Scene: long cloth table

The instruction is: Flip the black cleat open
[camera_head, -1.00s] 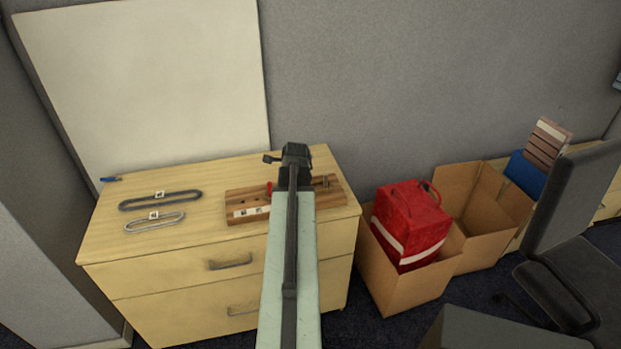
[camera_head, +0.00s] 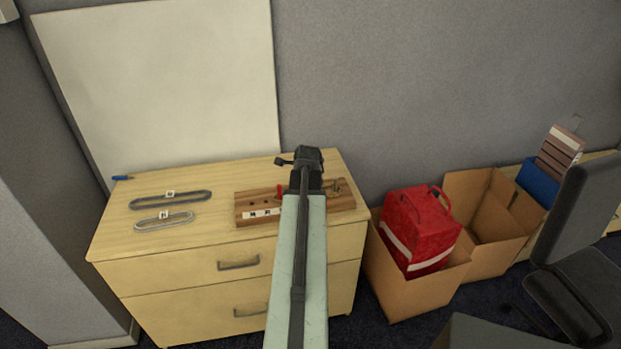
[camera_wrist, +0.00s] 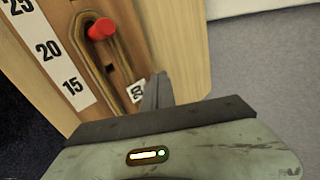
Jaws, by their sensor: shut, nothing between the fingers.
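A brown wooden board (camera_head: 262,203) lies on the cabinet top, partly hidden behind my arm. A red peg (camera_head: 279,190) stands on it, and a small metal fitting (camera_head: 338,186) sits at its right end. In the wrist view the red peg (camera_wrist: 101,29) rises from a dark slot beside a white number strip (camera_wrist: 52,50). I cannot make out a black cleat; it may be hidden by my arm. My gripper (camera_wrist: 157,90) is shut and empty, over or near the board, apart from the red peg. Its dark end (camera_head: 307,156) shows above the board in the head view.
A dark loop (camera_head: 170,200) and a pale loop (camera_head: 164,221) lie left on the wooden cabinet (camera_head: 150,262), with a blue item (camera_head: 121,178) behind. A white panel (camera_head: 160,80) leans at the back. Right are cardboard boxes (camera_head: 400,290), a red bag (camera_head: 420,230) and a chair (camera_head: 575,270).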

